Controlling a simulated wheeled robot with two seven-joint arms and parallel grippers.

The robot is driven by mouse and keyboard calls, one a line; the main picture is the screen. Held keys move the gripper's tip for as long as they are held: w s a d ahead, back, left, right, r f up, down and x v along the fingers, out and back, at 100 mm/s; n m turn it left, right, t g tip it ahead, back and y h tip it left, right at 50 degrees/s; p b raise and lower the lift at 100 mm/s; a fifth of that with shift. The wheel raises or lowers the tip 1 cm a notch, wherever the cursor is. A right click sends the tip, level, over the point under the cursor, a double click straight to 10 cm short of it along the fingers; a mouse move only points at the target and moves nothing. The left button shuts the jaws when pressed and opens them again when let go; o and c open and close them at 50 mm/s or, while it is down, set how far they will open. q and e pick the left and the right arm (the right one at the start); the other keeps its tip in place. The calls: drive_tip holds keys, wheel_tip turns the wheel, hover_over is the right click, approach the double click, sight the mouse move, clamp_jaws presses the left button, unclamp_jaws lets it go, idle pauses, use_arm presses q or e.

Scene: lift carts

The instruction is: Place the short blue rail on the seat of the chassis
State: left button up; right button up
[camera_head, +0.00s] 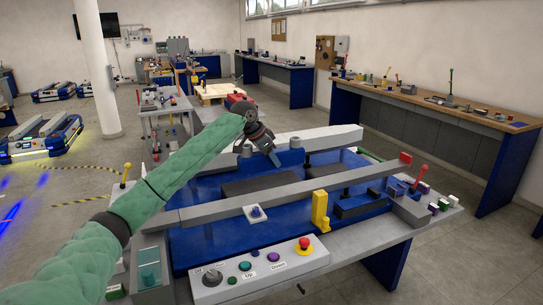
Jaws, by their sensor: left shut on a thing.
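The chassis (215,240) is a wide blue deck on a grey table, with long pale grey rails (300,196) across it. My left arm comes in from the lower left, in a green sleeve. My left gripper (272,156) is dark and points down and right over the far part of the deck. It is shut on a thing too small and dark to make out. I cannot pick out the short blue rail with certainty. The seat is not clear to me either. My right gripper is not in view.
A control panel (262,268) with a red stop button stands at the near edge. A wooden bench (440,105) lies at the right. Floor between is open.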

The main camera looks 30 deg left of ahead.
sight(273, 168)
use_arm(q)
drive_tip(key=f, duration=0.2)
drive_tip(key=s+f, duration=0.1)
drive_tip(key=shift+d, duration=0.35)
drive_tip(key=s+d+f+n+y, duration=0.1)
drive_tip(key=s+d+f+n, duration=0.1)
drive_tip(key=s+d+f, duration=0.4)
drive_tip(key=s+d+f+n+t+y, duration=0.1)
drive_tip(key=s+d+f+n, duration=0.2)
drive_tip(key=s+d+f, duration=0.4)
drive_tip(key=s+d+f+n+y, duration=0.1)
drive_tip(key=s+d+f+n, duration=0.2)
drive_tip(key=s+f, duration=1.2)
drive_tip(key=d+f, duration=0.3)
drive_tip(key=f, duration=0.4)
drive_tip(key=shift+d+f+y, duration=0.15)
drive_tip(key=shift+d+y, duration=0.15)
drive_tip(key=shift+d, duration=0.05)
